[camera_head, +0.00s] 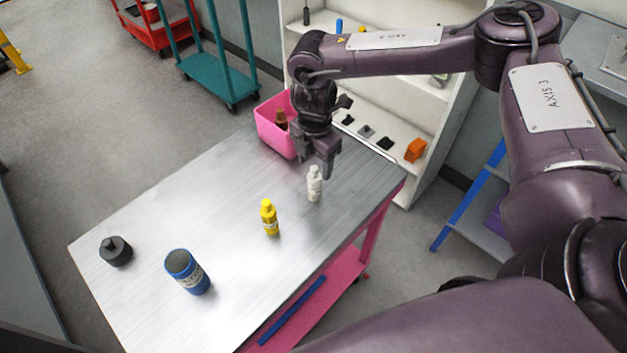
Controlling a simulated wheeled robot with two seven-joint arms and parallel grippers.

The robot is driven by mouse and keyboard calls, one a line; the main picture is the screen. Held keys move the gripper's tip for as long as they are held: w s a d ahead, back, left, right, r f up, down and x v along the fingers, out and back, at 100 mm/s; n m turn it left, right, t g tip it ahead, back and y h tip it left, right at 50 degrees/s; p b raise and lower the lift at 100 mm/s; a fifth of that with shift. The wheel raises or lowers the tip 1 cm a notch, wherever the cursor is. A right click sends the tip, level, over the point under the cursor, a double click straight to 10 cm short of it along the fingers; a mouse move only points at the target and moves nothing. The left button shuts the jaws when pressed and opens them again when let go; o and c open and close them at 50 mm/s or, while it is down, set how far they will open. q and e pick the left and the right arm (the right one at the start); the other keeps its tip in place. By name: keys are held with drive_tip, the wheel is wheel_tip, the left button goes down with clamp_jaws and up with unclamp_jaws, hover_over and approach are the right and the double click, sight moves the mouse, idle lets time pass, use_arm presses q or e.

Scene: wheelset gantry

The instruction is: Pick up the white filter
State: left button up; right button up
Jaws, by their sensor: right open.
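A small white bottle-shaped item, which looks to be the white filter (314,186), stands upright on the grey metal tabletop (215,200) near its right end. My right gripper (317,168) points down just above and behind the top of the white item. It is open and appears empty; its fingers partly overlap the item's top, and I cannot tell whether they touch it. My left gripper is not in view.
A yellow bottle (269,217), a blue can (187,272) and a black lidded item (116,251) stand on the table. A pink bin (272,132) sits at the back edge, close to my right wrist. A white shelf (400,110) stands behind. The table's left middle is clear.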

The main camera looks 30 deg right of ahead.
sight(314, 167)
wheel_tip(314, 167, down, 2)
drive_tip(key=shift+w+f+p, duration=0.1)
drive_tip(key=shift+f+p, duration=0.1)
drive_tip(key=shift+p, duration=0.65)
drive_tip(key=f, duration=0.3)
drive_tip(key=shift+w+d, duration=0.1)
drive_tip(key=shift+w, duration=0.1)
drive_tip(key=c, duration=0.6)
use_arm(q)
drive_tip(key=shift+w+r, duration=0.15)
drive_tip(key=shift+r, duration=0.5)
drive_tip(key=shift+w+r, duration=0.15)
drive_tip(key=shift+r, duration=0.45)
use_arm(e)
drive_tip(key=c, duration=0.5)
